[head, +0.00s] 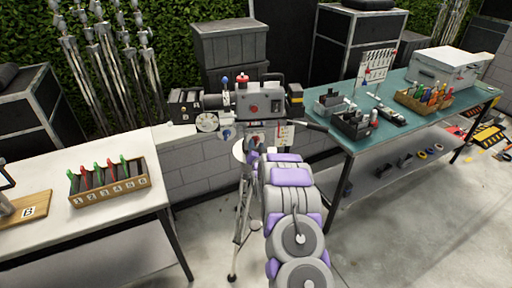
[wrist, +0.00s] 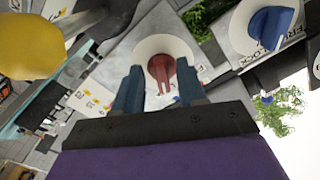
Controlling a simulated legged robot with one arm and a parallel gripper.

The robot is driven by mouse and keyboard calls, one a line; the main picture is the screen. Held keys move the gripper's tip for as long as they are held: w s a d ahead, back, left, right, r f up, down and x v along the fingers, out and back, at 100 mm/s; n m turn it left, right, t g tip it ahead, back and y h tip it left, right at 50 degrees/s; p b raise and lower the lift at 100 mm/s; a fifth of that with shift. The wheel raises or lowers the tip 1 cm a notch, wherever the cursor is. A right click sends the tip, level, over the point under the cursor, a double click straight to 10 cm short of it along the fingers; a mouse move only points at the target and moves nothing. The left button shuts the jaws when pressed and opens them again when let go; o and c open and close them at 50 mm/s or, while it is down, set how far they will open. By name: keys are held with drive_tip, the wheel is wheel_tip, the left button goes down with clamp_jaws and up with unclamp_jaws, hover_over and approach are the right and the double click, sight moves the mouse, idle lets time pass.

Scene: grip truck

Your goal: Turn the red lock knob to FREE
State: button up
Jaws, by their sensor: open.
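The red lock knob (wrist: 170,78) sits on a round white dial (wrist: 150,48) in the wrist view. Its raised grip is pointing toward my gripper's palm. My gripper (wrist: 158,72) is open, with one blue-grey finger on each side of the red knob; I cannot tell whether they touch it. The dial's markings are not readable. In the head view my gripper (head: 252,151) is just below the camera rig (head: 258,103) on its tripod, and I cannot make out the lock knob there.
A blue knob (wrist: 268,25) on another white dial is close at upper right, with partly readable lettering beside it. A blurred yellow rounded thing (wrist: 30,45) is near at upper left. A white table (head: 100,225) stands left and a teal-topped bench (head: 340,140) right.

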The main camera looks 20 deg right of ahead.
drive_tip(key=shift+w+d, duration=0.1)
drive_tip(key=shift+w, duration=0.25)
drive_tip(key=c, duration=0.7)
